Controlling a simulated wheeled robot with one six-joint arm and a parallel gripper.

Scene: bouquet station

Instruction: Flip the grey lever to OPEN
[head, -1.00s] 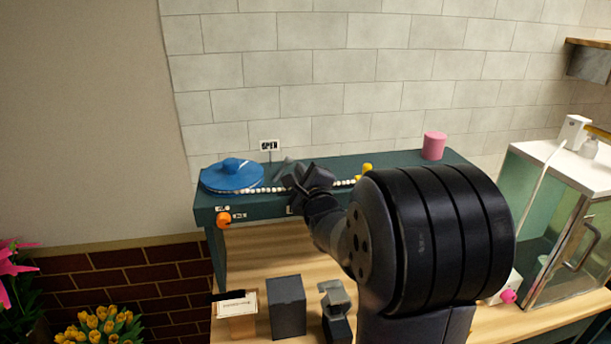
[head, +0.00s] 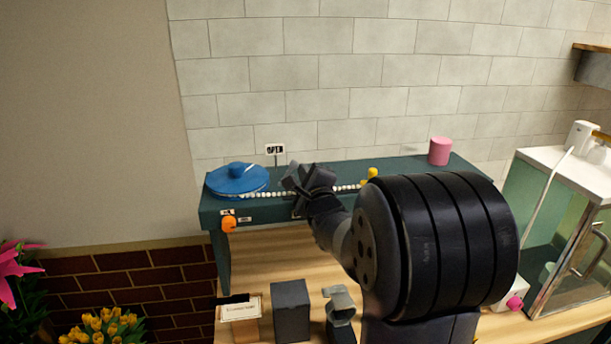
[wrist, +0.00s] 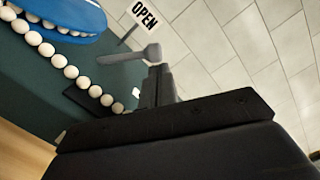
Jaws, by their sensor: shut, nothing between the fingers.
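The grey lever (wrist: 130,57) shows in the wrist view, lying slantwise with its rounded end close to my fingertips. In the head view it is hard to tell apart from my gripper. An OPEN sign (wrist: 144,13) stands just beyond the lever; it also shows in the head view (head: 275,149). My gripper (wrist: 157,72) is shut and empty, its tips at or beside the lever's rounded end; I cannot tell whether they touch. In the head view my gripper (head: 306,178) is over the teal shelf (head: 420,172).
A blue round lidded thing (head: 237,180) and a row of white beads (wrist: 71,72) are left of my gripper. An orange knob (head: 229,224) is on the shelf front. A pink cylinder (head: 440,151) stands at the right. A glass case (head: 535,195) is further right.

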